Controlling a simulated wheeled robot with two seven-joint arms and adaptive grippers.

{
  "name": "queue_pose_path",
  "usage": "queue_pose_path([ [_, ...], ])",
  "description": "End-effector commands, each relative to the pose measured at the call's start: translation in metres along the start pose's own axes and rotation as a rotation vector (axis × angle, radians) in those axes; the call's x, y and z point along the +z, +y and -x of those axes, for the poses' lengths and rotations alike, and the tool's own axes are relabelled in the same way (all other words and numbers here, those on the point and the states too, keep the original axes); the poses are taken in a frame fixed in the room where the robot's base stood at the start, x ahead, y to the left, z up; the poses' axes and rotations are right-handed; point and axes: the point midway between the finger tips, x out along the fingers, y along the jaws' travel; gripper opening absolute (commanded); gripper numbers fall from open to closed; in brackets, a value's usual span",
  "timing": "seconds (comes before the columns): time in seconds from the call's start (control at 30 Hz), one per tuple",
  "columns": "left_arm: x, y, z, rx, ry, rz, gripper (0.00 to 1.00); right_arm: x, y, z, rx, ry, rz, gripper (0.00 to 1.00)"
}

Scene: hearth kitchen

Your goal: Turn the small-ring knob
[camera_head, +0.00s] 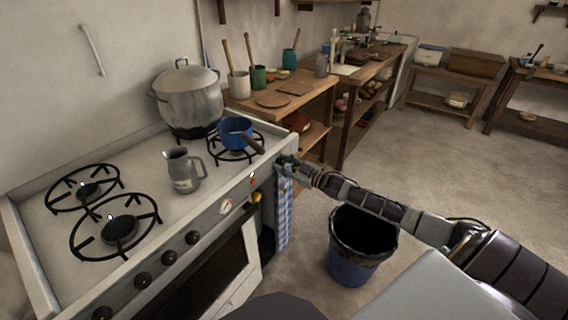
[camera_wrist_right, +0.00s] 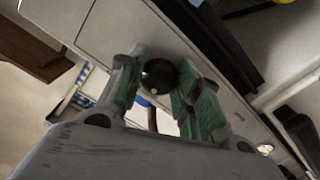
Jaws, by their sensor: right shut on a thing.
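My right gripper (camera_head: 284,162) reaches the right end of the stove's (camera_head: 150,207) front panel. In the right wrist view, its green-padded fingers (camera_wrist_right: 158,90) are closed on both sides of a round dark knob (camera_wrist_right: 158,74), which I take to be the small-ring knob. In the head view the gripper hides this knob. My left gripper is out of view.
A large lidded pot (camera_head: 188,98) and a grey jug (camera_head: 183,170) stand on the stove. A checked blue cloth (camera_head: 284,212) hangs below my gripper. A blue bin (camera_head: 350,268) stands beneath my right arm.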

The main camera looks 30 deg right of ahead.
Motion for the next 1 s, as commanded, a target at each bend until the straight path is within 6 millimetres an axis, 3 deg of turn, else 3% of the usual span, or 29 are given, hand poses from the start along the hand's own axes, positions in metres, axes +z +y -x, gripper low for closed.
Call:
queue_pose_path([
  [0.6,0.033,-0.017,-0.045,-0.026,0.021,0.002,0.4,-0.001,0.0,0.0,-0.001,-0.001,0.457,0.1],
  [1.0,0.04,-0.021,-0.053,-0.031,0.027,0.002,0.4,0.0,-0.001,0.0,-0.001,-0.001,0.824,0.1],
])
